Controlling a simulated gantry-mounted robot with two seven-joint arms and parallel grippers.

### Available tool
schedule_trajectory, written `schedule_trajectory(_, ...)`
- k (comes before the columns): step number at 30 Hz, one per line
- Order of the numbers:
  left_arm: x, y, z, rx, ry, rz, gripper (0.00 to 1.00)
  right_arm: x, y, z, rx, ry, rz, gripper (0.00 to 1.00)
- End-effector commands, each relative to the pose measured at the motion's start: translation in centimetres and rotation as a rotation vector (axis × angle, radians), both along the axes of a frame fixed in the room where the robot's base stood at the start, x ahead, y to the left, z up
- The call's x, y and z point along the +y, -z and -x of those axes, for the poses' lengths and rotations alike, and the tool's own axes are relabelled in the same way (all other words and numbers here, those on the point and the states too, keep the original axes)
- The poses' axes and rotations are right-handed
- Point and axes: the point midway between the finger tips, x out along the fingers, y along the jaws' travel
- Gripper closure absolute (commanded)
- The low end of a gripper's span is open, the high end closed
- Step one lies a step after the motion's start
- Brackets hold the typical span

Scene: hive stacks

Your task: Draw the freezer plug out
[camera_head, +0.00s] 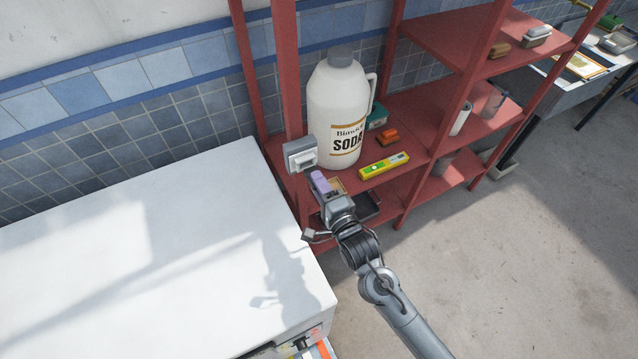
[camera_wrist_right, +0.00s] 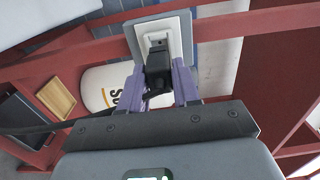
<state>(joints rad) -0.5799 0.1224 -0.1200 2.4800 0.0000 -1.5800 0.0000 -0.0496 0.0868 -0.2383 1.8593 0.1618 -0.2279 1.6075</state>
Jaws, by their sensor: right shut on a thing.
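The black freezer plug (camera_wrist_right: 158,78) sits between the purple fingers of my right gripper (camera_wrist_right: 159,88), which is shut on it. The plug's front end is right at the white wall socket (camera_wrist_right: 160,38); whether its pins are inside is hidden. In the head view the socket (camera_head: 300,154) is on a grey box beside the red shelf post, and my right gripper (camera_head: 317,178) is just below it. The plug itself is hard to make out there. The white freezer (camera_head: 110,255) fills the lower left. My left gripper is not in view.
A red shelf rack (camera_head: 425,125) stands right of the socket. It holds a large white soda jug (camera_head: 335,95), a yellow level (camera_head: 384,165) and an orange block (camera_head: 387,137) close to my gripper. Concrete floor (camera_head: 500,270) is clear at lower right.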

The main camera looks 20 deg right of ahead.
Motion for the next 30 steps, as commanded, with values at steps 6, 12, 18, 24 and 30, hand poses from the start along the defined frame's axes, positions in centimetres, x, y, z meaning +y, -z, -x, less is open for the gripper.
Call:
schedule_trajectory(6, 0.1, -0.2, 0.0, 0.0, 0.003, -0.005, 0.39, 0.0, -0.2, 0.1, 0.0, 0.0, 0.0, 1.0)
schedule_trajectory(12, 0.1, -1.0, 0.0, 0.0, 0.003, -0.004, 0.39, -0.1, -0.6, 0.7, 0.0, 0.0, -0.001, 1.0)
schedule_trajectory(18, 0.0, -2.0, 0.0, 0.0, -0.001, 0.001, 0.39, -0.2, -1.1, 1.6, 0.0, 0.001, 0.0, 1.0)
schedule_trajectory(24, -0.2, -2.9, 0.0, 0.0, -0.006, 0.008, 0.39, -0.2, -1.5, 2.5, 0.0, 0.001, 0.0, 1.0)
schedule_trajectory(30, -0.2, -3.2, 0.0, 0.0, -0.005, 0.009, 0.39, -0.3, -1.6, 3.0, -0.001, 0.001, 0.0, 1.0)
